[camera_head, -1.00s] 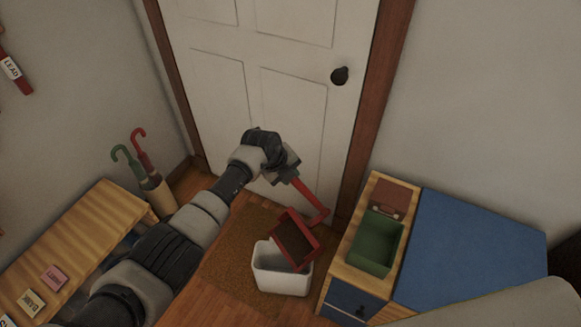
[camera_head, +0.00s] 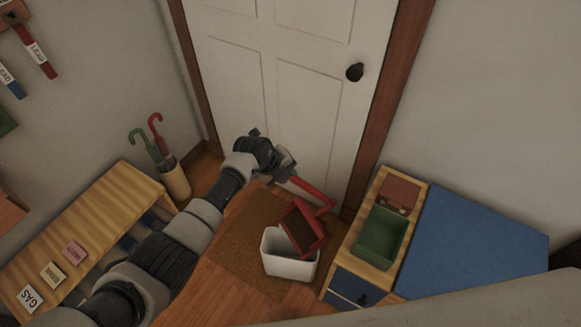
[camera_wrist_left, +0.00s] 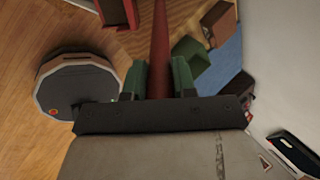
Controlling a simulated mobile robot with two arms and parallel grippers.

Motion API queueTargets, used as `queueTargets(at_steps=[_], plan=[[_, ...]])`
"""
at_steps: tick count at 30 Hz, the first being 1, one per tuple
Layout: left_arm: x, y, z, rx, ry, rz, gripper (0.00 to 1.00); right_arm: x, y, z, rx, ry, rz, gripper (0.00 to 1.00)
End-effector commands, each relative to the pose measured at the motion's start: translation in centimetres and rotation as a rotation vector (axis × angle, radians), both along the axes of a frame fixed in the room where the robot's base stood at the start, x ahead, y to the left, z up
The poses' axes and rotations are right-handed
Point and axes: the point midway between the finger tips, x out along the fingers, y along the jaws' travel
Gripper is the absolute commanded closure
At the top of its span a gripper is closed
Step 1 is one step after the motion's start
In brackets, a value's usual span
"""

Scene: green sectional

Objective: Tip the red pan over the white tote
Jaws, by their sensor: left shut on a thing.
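The red pan (camera_head: 303,226) is tilted steeply over the white tote (camera_head: 289,267), its dark inside facing the camera and its lower edge at the tote's opening. I cannot tell whether pan and tote touch. My left gripper (camera_head: 287,176) is shut on the pan's red handle (camera_head: 314,190). In the left wrist view the handle (camera_wrist_left: 159,45) runs between the green fingers of the gripper (camera_wrist_left: 158,78), and part of the pan (camera_wrist_left: 118,12) shows at the top. The tote's inside is mostly hidden by the pan. My right gripper is not in view.
A wooden cabinet with a green bin (camera_head: 380,237) and a blue top (camera_head: 465,240) stands close to the tote's right. A wooden bench (camera_head: 95,235) is at left, with an umbrella stand (camera_head: 174,180) behind it. The white door (camera_head: 290,70) is behind. A brown mat (camera_head: 240,245) lies beside the tote.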

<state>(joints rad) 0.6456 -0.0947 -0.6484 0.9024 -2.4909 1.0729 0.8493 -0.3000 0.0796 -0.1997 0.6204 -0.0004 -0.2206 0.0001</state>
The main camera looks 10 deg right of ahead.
Motion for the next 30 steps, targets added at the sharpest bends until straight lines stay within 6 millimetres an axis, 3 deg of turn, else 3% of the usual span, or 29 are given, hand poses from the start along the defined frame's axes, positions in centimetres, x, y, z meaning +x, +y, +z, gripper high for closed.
queueTargets(at_steps=[14, 30], plan=[[-0.8, 2.2, 0.3, -0.048, -0.02, 0.001, 1.0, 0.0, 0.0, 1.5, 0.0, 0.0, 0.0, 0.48], [-1.8, 4.7, -0.3, -0.098, -0.04, 0.002, 1.0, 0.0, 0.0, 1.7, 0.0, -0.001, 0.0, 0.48]])
